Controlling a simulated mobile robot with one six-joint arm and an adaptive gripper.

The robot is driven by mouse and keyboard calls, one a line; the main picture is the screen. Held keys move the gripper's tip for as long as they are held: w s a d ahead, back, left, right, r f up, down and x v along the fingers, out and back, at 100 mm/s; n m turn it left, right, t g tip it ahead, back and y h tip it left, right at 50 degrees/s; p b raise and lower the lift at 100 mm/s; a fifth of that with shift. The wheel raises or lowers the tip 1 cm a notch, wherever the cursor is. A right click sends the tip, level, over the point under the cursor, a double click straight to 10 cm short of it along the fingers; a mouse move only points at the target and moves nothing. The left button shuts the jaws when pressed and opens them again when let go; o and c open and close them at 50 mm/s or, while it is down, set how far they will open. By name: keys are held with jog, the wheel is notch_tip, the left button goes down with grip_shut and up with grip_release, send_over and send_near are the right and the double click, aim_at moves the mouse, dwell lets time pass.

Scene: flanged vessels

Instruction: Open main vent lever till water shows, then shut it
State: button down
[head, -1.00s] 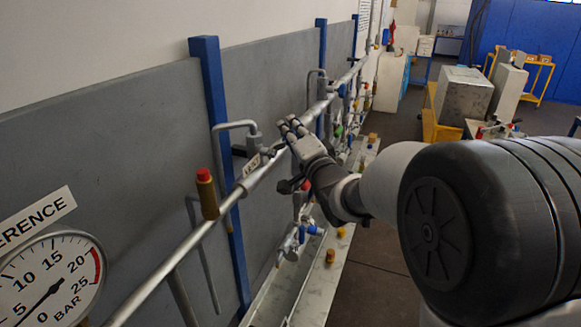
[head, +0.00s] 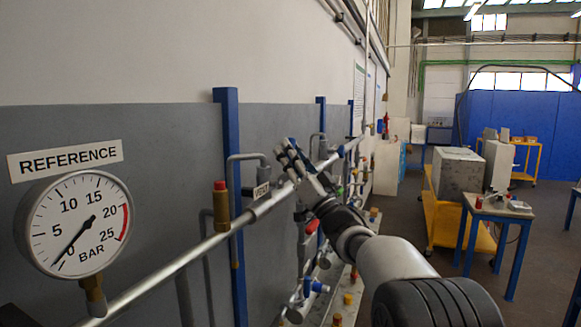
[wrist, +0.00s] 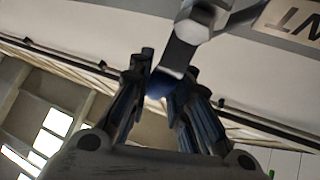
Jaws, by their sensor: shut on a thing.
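My gripper (head: 285,150) is at the pipe just right of this sign. In the wrist view my gripper (wrist: 162,80) is shut on the vent lever (wrist: 178,54), a pale metal bar between the fingers; something dark blue shows at its lower end. Part of the sign also shows there (wrist: 290,18). In the head view my fingers hide the lever. No water is visible at the vent pipe's outlet, which is partly hidden.
A round REFERENCE gauge (head: 78,226) hangs at the left, its needle low on the scale. A brass fitting with a red cap (head: 221,205) stands on the pipe. Smaller valves and a trough lie below.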

jog(key=shift+s+a+r+n+g+y+b, duration=0.1)
jog(key=shift+s+n+g+y+b, duration=0.2)
jog(key=shift+n+g+y, duration=0.75)
jog(key=shift+s+a+n+g+y+b, duration=0.15)
jog(key=shift+s+n+g+y, duration=0.35)
jog(key=shift+n, duration=0.9)
jog(key=shift+s+a+r+n+g+y+b, duration=0.1)
jog(key=shift+s+n+g+y+b, duration=0.15)
jog(key=shift+n+g+y, duration=0.75)
jog(key=shift+n, duration=0.35)
jog(key=c, duration=1.5)
grip_release()
jog(key=shift+o, duration=0.2)
jog(key=shift+f, duration=0.1)
jog(key=v, duration=1.2)
